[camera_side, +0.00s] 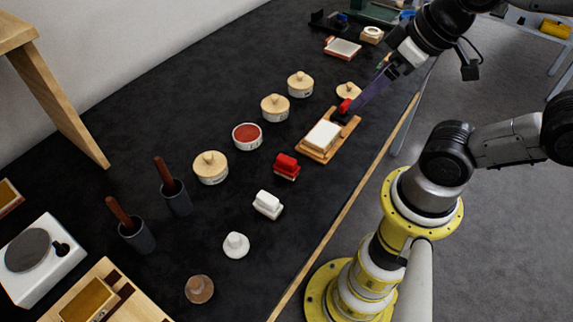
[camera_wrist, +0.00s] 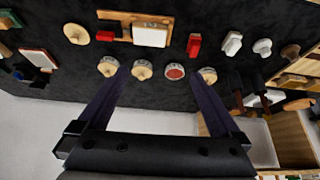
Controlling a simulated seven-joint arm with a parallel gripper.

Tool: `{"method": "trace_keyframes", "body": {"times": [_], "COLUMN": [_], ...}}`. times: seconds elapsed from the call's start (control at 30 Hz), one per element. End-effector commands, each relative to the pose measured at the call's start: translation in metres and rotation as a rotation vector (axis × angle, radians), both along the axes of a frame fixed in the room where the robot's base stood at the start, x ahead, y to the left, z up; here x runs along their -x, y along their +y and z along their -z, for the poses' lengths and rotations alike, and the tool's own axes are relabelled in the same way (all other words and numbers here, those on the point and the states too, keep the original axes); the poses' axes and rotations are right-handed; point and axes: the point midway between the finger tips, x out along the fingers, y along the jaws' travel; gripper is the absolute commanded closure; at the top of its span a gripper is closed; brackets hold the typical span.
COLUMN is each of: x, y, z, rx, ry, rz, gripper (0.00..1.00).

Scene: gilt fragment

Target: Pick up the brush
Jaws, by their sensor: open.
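I cannot tell for sure which thing is the brush. Two reddish-brown handles stand up from dark cups (camera_side: 178,199) (camera_side: 138,238) at the left in the side view; what they belong to is hidden inside. In the wrist view these dark shapes show only partly, at the right. My gripper (camera_side: 352,110) is at the upper right of the side view, its purple fingers pointing down-left near a small red piece (camera_side: 346,105) on a wooden board. In the wrist view the fingers of my gripper (camera_wrist: 161,70) are spread wide, with nothing held between them.
The wooden board (camera_side: 315,150) carries a white block (camera_side: 323,135). Several round lidded pots and an open red one (camera_side: 247,136) line the dark table. A red block (camera_side: 286,166), a white block (camera_side: 268,204) and a white knob (camera_side: 236,245) stand nearer. Dark table between them is bare.

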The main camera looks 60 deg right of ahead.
Motion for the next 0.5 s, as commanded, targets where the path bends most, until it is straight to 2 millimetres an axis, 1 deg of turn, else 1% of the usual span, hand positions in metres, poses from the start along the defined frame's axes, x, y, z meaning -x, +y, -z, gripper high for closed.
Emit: {"method": "trace_keyframes", "body": {"times": [0.07, 0.13, 0.23, 0.37, 0.47, 0.5], "x": [0.001, 0.0, -0.007, -0.029, -0.052, -0.062], "y": [0.0, 0.0, 0.0, 0.008, 0.019, 0.025], "z": [0.0, -0.003, -0.013, -0.019, -0.018, -0.015], "rx": [0.028, 0.075, 0.17, 0.294, 0.372, 0.396], "ry": [0.004, 0.003, 0.01, 0.073, 0.133, 0.162], "rz": [-0.052, -0.14, -0.324, -0.642, -0.916, -1.033], "gripper": [0.0, 0.0, 0.0, 0.0, 0.0, 0.0]}}
